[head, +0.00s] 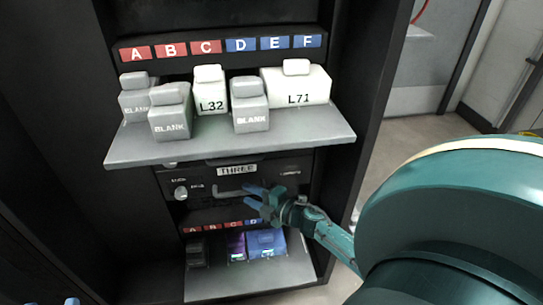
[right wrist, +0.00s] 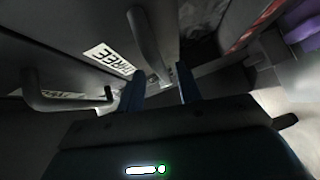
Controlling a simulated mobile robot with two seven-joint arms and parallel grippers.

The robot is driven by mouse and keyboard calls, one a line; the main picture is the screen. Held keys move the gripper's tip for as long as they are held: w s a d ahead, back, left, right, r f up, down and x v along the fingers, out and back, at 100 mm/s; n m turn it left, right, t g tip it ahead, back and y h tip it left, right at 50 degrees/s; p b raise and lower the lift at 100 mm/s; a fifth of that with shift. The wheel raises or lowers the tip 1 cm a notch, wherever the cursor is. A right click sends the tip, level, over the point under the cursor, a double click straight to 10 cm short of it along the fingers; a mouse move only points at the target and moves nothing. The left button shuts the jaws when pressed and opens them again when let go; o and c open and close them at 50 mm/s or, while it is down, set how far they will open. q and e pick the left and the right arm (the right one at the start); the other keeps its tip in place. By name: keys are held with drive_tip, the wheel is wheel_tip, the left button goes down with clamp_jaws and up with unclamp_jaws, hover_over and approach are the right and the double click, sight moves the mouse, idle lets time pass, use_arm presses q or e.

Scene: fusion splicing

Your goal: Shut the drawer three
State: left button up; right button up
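Drawer three has a dark front (head: 290,185) with a white THREE label (head: 237,170) and a grey bar handle (head: 232,190). It sits below the upper grey shelf; I cannot tell how far out it stands. The label also shows in the right wrist view (right wrist: 108,60). My right gripper (head: 256,197) is at the right part of the handle in the head view. In the wrist view its fingers (right wrist: 160,90) are apart, with a handle end showing between or just beyond them; contact is unclear. Blue tips, probably my left gripper (head: 72,301), barely show at the bottom left.
The upper shelf (head: 325,138) juts out above, holding grey BLANK blocks (head: 170,118) and white L32 (head: 211,95) and L71 (head: 300,88) blocks. A lower tray (head: 250,283) juts out below with dark, purple and blue items. Dark cabinet walls (head: 350,70) flank both sides.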

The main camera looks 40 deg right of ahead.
use_arm(q)
drive_tip(key=shift+a+f+y+p, duration=0.35)
drive_tip(key=shift+f+y+p, duration=0.05)
drive_tip(key=shift+p, duration=0.6)
use_arm(e)
drive_tip(key=v, duration=0.9)
drive_tip(key=shift+s, duration=0.25)
use_arm(q)
drive_tip(key=shift+d, duration=0.1)
use_arm(e)
drive_tip(key=shift+r, duration=0.1)
